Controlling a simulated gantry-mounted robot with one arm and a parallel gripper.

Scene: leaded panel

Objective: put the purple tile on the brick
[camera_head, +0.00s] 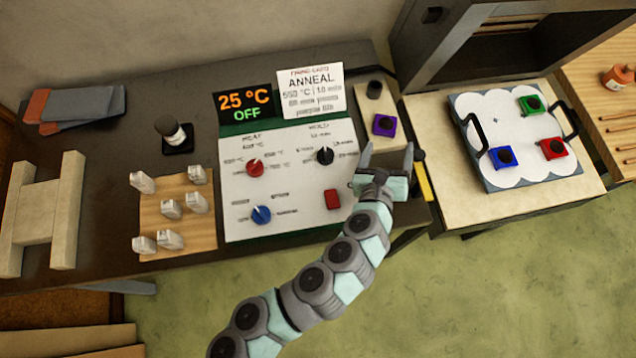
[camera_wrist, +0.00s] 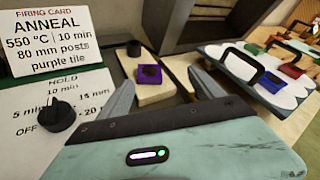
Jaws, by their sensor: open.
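The purple tile (camera_head: 384,125), a small square with a dark round top, sits on a pale board (camera_head: 368,108) at the right end of the dark table. It also shows in the wrist view (camera_wrist: 150,73), between and beyond my fingers. My gripper (camera_head: 387,154) is open and empty, just on the near side of the purple tile, its fingers pointing toward it. The fingers show in the wrist view (camera_wrist: 161,84), apart from the tile. I cannot tell for sure which pale block is the brick.
A black cylinder (camera_head: 374,89) stands behind the purple tile. The control panel (camera_head: 285,185) lies left of my gripper. Right, a handled tray (camera_head: 488,177) holds green, blue and red tiles before the open kiln (camera_head: 412,60). White posts stand on a wooden board (camera_head: 207,238).

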